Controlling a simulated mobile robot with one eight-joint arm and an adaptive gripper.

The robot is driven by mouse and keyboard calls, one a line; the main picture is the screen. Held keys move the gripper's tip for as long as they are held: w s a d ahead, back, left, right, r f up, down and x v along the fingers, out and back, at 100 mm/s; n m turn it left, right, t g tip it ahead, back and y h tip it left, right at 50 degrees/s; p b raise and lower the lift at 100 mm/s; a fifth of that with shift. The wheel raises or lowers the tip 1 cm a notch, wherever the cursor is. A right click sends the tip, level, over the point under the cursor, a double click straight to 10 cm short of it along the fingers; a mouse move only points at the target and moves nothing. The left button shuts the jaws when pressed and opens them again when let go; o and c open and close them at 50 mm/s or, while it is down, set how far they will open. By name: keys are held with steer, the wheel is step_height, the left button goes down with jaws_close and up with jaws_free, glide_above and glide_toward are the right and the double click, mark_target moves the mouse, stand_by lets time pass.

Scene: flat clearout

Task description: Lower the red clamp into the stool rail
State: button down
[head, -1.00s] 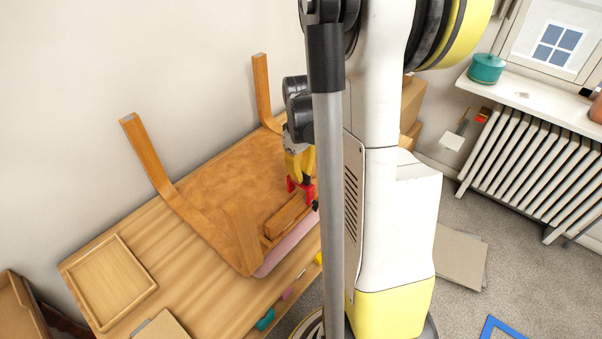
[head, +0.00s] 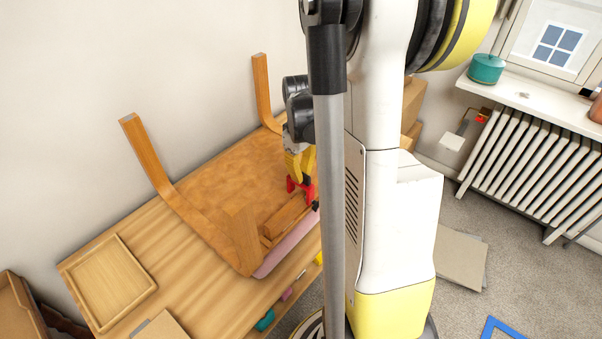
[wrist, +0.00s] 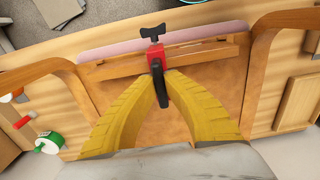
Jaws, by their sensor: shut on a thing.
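An upturned wooden stool (head: 212,160) lies on the table with its legs up. Its rail (head: 284,217) runs along the near side and also shows in the wrist view (wrist: 205,56). My gripper (head: 301,176) is shut on the red clamp (head: 301,190). In the wrist view, the yellow fingers (wrist: 161,82) hold the clamp (wrist: 155,56) by its dark lower part. The clamp's red body overlaps the rail, and its black screw handle points toward the pink edge. I cannot tell whether the clamp touches or straddles the rail. My arm column partly hides this area in the head view.
Stool legs (head: 145,150) rise beside the work area. A wooden tray (head: 110,275) lies on the table (head: 195,300) at left. A green-and-white object (wrist: 48,142) shows at lower left in the wrist view. A radiator (head: 530,170) stands at right.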

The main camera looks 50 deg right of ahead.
steer(key=shift+f+b, duration=1.6)
steer(key=shift+f, duration=0.3)
steer(key=c, duration=1.5)
jaws_free()
steer(key=shift+c, duration=0.2)
steer(key=shift+r, duration=0.1)
step_height(320, 180, up, 12)
steer(key=shift+f, duration=0.1)
